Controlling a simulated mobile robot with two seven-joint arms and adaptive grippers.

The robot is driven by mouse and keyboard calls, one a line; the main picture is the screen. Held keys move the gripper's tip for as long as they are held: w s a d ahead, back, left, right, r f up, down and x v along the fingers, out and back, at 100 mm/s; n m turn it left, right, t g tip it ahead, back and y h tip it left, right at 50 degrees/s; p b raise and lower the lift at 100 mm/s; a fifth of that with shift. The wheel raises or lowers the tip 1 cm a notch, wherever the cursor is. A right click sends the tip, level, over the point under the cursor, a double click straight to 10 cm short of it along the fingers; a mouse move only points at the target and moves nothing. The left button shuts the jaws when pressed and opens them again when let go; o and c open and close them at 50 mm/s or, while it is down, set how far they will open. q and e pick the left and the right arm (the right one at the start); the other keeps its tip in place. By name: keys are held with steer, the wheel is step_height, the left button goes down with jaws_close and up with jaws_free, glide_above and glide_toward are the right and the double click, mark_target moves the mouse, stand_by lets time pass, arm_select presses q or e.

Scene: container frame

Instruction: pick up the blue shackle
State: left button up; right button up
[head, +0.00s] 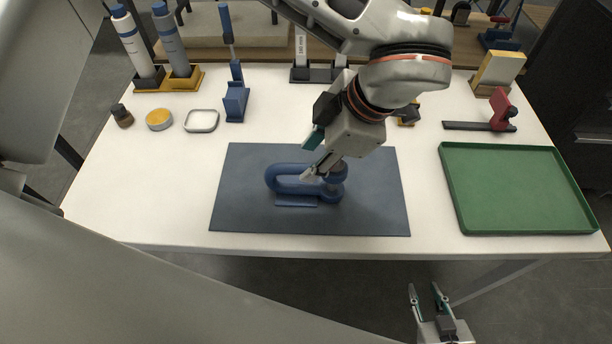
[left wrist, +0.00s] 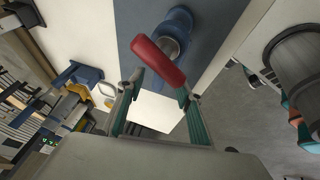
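The blue shackle (head: 288,180) lies on the dark mat (head: 240,215) in the middle of the table, its bow to the left. My left gripper (head: 312,158) is over its right part and partly hides it. In the left wrist view, a red bar (left wrist: 158,60) with a grey pin lies at the blue shackle's end (left wrist: 178,20). My left fingertips (left wrist: 160,88) are spread apart near the red bar, and I cannot tell whether they touch it. My right gripper (head: 426,296) is open and empty in front of the table, below its edge.
A green tray (head: 520,227) lies at the right of the table. Behind it are a red-and-dark tool (head: 499,110) and a yellow box (head: 500,70). Bottles (head: 135,45), a small jar (head: 122,115) and round tins (head: 159,119) stand at the back left. The front left is clear.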

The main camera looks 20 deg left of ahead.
mark_target(305, 167)
arm_select(q)
steer(key=x, duration=0.5)
steer(key=shift+f, duration=0.2)
steer(key=shift+d+r, duration=0.1)
jaws_close()
